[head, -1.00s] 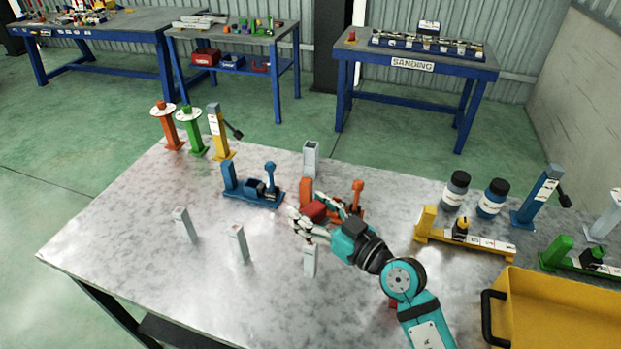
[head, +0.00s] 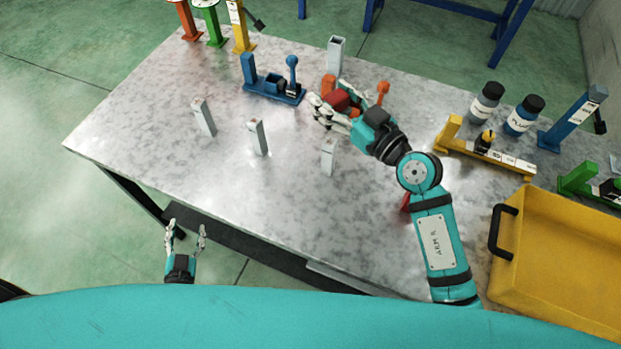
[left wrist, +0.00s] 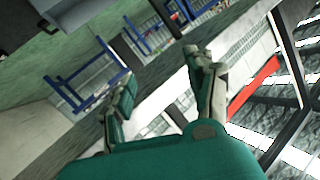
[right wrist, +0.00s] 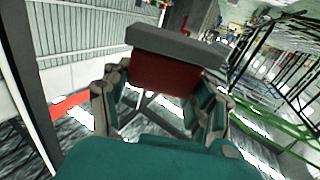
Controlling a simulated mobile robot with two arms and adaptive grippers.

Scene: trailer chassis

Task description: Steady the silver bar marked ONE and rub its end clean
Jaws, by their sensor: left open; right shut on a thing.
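Several silver bars stand upright on the metal table: a left bar (head: 203,117), a middle bar (head: 257,137), a right bar (head: 328,157) and a back one (head: 336,55). I cannot read which is marked ONE. My right gripper (head: 328,108) is shut on a red block (head: 338,101), held above the table behind the right bar. The right wrist view shows this block (right wrist: 168,75) with a grey layer (right wrist: 175,44) between the fingers. My left gripper (head: 185,230) is open and empty, off the table's front edge and away from the bars. Its open fingers (left wrist: 160,95) also show in the left wrist view.
A blue clamp fixture (head: 272,88) and an orange one (head: 382,92) stand behind the bars. A yellow fixture (head: 485,150), two bottles (head: 487,102) and a yellow tray (head: 560,255) are at right. The table's front left is bare.

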